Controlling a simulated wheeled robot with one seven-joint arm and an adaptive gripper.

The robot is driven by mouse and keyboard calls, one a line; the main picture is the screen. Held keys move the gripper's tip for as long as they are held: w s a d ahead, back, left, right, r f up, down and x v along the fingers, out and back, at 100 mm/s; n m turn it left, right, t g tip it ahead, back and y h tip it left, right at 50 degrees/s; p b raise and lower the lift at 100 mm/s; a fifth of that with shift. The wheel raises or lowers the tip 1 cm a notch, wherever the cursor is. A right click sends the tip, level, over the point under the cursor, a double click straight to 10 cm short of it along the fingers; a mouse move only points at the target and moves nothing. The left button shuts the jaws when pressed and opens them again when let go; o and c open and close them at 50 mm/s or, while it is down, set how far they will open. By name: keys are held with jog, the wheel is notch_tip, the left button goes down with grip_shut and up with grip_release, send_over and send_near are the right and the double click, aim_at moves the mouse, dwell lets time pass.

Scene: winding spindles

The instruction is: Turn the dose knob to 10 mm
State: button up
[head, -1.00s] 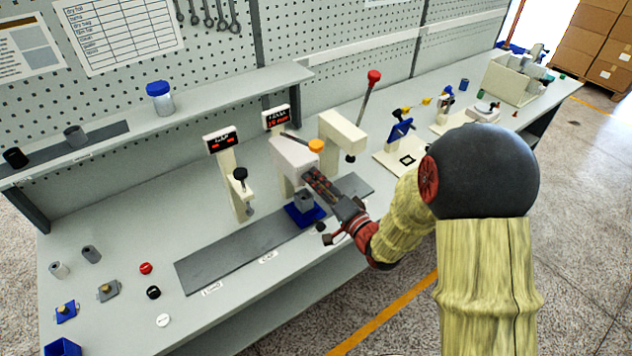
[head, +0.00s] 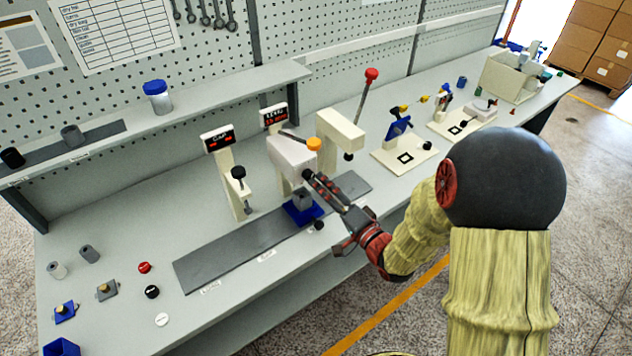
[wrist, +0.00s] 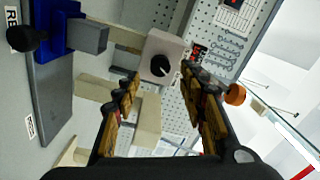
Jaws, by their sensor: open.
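The dose knob (wrist: 161,68) is a black round knob with a pale mark, on the front face of a white machine head (wrist: 163,54). I cannot tell any contact. In the head view my gripper (head: 325,190) points at the machine's front. A display (head: 275,116) behind the head shows red characters too small to read.
A blue fixture (head: 302,214) holding a grey block (head: 303,199) stands below the machine head. A second display post (head: 218,137) is to the left, and a cream press with a red-knobbed lever (head: 371,75) to the right.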

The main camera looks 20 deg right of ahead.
jog(key=v, duration=0.7)
jog(key=shift+s, duration=0.25)
